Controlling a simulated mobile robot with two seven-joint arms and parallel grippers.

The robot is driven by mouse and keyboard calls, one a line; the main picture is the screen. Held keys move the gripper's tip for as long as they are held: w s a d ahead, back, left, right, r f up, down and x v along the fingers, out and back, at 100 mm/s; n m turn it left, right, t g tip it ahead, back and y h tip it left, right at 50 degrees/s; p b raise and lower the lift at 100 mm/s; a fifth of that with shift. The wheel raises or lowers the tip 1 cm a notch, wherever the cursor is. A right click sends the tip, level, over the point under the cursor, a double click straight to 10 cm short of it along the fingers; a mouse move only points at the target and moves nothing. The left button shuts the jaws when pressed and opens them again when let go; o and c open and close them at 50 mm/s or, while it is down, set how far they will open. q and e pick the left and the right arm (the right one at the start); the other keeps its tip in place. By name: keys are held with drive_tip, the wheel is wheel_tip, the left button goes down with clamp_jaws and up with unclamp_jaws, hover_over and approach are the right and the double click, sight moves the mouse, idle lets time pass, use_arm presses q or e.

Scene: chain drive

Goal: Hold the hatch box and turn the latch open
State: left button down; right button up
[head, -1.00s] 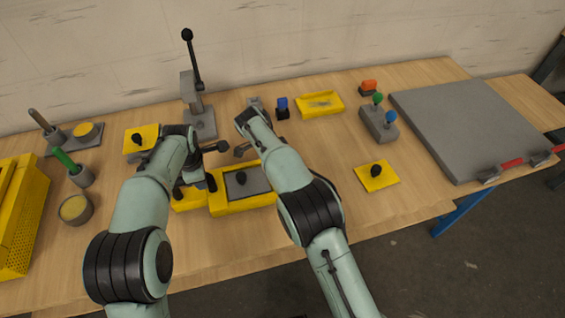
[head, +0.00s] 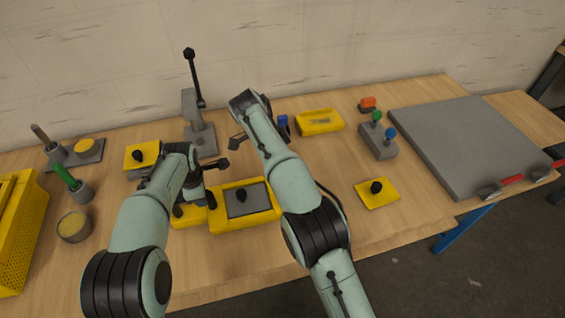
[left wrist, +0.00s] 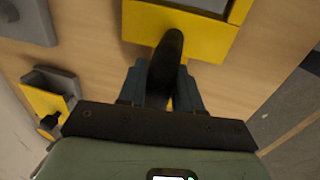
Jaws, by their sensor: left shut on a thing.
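The hatch box (head: 228,221) is a yellow box on the table with a grey panel (head: 258,201) in its top. A dark knob (head: 241,195), likely the latch, stands on that panel. A black upright handle (head: 212,199) stands at the box's left side. My left gripper (head: 199,192) is beside it. In the left wrist view the gripper (left wrist: 168,82) is shut on the black handle (left wrist: 168,55), with the yellow box (left wrist: 207,38) just beyond. My right arm reaches past the box's far side; its gripper is hidden behind its own wrist.
A grey lever stand (head: 201,138) is behind the box. A blue-topped piece (head: 283,123), yellow tray (head: 320,122) and joystick block (head: 380,143) stand to the right. A knobbed yellow plate (head: 377,192) is at right front, a large grey panel (head: 470,140) farther right.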

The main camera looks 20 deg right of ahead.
use_arm(q)
drive_tip(key=c, duration=0.7)
unclamp_jaws()
drive_tip(key=shift+r, duration=0.1)
